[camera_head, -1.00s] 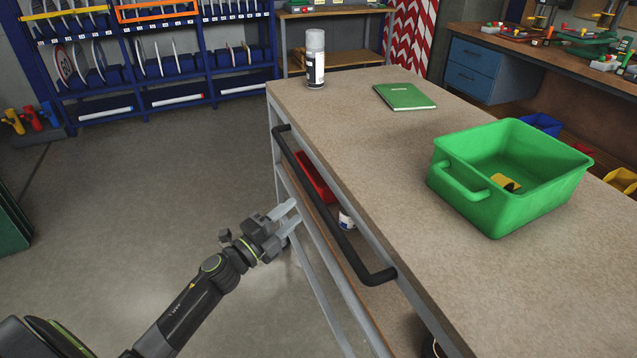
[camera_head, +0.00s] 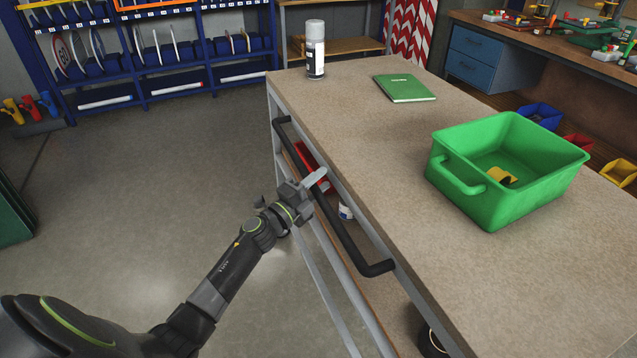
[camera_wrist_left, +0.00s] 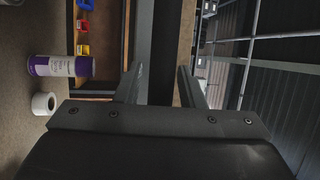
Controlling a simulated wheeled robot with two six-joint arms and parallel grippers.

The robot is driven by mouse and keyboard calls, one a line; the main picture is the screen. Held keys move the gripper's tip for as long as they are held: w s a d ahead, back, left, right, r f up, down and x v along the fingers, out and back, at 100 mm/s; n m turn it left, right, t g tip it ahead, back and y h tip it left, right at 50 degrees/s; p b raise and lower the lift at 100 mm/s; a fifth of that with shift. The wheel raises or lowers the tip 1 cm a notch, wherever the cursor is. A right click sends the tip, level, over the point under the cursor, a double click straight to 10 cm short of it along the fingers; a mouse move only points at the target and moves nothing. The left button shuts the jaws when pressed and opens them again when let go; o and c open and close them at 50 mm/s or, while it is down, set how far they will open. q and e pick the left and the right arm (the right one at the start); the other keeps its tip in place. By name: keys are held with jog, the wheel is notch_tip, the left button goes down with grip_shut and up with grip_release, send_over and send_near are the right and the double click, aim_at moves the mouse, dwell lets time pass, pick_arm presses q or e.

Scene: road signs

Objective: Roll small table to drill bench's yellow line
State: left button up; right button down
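The small table (camera_head: 350,140) has a speckled beige top, a grey metal frame, a lower shelf and a black bar handle (camera_head: 350,237) along its near left side. My left gripper (camera_head: 318,180) is at the upper middle part of this handle. In the left wrist view my left gripper (camera_wrist_left: 160,88) has its fingers apart, with a dark bar, apparently the handle, running between them. I cannot tell whether the fingers touch it. My right gripper is in neither view. No yellow floor line shows, and I cannot tell which bench is the drill bench.
On the table are a green crate (camera_head: 462,185), a green book (camera_head: 405,88) and a spray can (camera_head: 315,50). A workbench (camera_head: 560,55) with blue drawers (camera_head: 472,60) stands behind right. A blue sign rack (camera_head: 160,75) stands at the back left. The floor (camera_head: 150,180) left of the table is clear.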

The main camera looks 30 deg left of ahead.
pick_arm(q)
grip_shut()
